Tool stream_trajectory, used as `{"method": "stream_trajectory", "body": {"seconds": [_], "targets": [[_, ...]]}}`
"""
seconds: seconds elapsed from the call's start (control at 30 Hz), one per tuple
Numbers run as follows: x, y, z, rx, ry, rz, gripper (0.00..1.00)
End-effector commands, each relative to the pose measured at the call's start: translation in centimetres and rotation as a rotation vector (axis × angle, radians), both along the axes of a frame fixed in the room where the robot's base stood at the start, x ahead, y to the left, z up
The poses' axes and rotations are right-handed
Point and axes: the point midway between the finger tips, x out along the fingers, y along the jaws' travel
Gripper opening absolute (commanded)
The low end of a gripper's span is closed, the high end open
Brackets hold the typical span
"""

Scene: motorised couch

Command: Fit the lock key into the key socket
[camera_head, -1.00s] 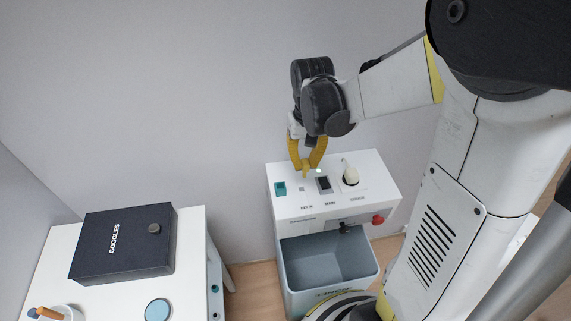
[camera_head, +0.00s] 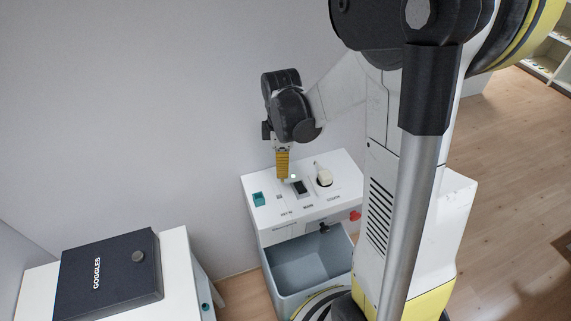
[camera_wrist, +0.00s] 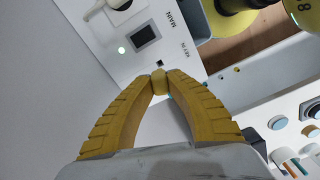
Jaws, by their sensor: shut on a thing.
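My gripper (camera_head: 282,175) hangs over the back part of the white control panel (camera_head: 332,192). Its yellow fingers meet at the tips in the wrist view (camera_wrist: 159,76). They are shut on a small yellowish piece (camera_wrist: 159,84), which I take to be the lock key; the fingers hide most of it. A small dark square opening (camera_wrist: 160,63) lies beside the "KEY IN" label, just past the fingertips; this looks like the key socket. It also shows faintly in the head view (camera_head: 279,197). The key appears apart from the socket, though the height gap cannot be told.
The panel also carries a teal piece (camera_head: 258,199), a black switch (camera_head: 300,187), a white handle (camera_head: 323,175) and a red knob (camera_head: 355,216). A grey open bin (camera_head: 310,266) sits below. A dark "GOGGLES" box (camera_head: 110,275) stands on the left table.

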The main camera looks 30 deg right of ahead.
Motion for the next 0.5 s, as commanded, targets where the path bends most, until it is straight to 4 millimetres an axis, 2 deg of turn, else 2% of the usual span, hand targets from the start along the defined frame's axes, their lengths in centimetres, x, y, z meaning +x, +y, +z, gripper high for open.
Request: {"method": "stream_trajectory", "body": {"seconds": [0.1, 0.2, 0.5], "targets": [[0.37, 0.13, -0.49, 0.000, 0.000, 0.170, 0.00], [0.51, 0.20, -0.75, 0.000, 0.000, 0.263, 0.00], [0.59, 0.24, -0.92, 0.000, 0.000, 0.322, 0.00]]}}
